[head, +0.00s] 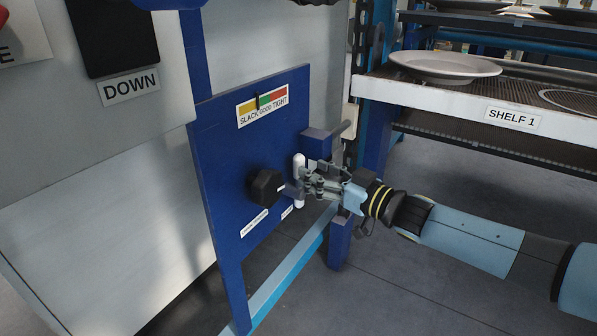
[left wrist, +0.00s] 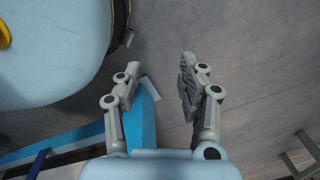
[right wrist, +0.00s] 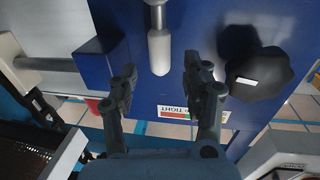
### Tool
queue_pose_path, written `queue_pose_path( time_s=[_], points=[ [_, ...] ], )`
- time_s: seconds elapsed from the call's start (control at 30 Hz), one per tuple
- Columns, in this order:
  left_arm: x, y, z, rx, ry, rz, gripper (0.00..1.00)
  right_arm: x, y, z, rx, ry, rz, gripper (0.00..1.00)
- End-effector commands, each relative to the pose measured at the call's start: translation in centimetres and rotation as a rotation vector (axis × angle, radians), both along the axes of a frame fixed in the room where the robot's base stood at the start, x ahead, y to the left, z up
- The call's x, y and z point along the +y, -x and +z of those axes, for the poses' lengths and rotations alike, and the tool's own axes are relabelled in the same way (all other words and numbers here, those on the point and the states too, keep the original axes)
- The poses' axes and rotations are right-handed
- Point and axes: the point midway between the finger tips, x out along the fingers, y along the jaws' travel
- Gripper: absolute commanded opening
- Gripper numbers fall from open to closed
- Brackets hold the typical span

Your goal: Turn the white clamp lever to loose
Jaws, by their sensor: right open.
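The white clamp lever (head: 299,163) is on the blue panel (head: 226,150), right of the black knob (head: 265,188). Its white grip is roughly upright in the head view, with its middle hidden by my right gripper (head: 302,183). In the right wrist view the white lever grip (right wrist: 159,52) hangs from a metal stem. Its end lies between the two separated fingertips of my right gripper (right wrist: 160,80), with gaps on both sides. My right gripper is open. My left gripper (left wrist: 160,76) is open and empty above the grey floor.
The black knob (right wrist: 256,76) is close beside one right finger. A blue block (right wrist: 98,55) is on the other side. A gauge label (head: 262,105) is above the lever. Shelf 1 (head: 480,110) with a plate (head: 445,66) stands at right. Floor (head: 400,290) below is open.

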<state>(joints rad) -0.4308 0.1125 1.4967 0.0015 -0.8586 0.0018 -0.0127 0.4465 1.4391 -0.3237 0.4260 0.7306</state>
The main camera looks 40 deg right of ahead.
Motion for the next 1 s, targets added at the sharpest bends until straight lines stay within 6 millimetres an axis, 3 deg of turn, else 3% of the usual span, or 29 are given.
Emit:
queue_pose_path(
  time_s=[0.1,0.3,0.67,1.0],
  points=[
    [-0.4,-1.1,1.2,-0.004,0.002,-0.002,0.4,0.6,-2.3,-0.3,0.0,-0.001,-0.001,0.49],
    [-0.8,-2.1,2.7,-0.006,0.004,-0.005,0.4,1.1,-4.7,-0.2,0.001,-0.001,-0.001,0.49],
    [-0.9,-2.4,3.2,-0.007,0.004,-0.005,0.4,1.3,-5.3,-0.1,0.002,-0.001,-0.001,0.49],
    [-0.9,-2.4,3.2,-0.007,0.004,-0.005,0.4,1.2,-5.3,-0.1,0.002,0.0,-0.001,0.04]
  ],
)
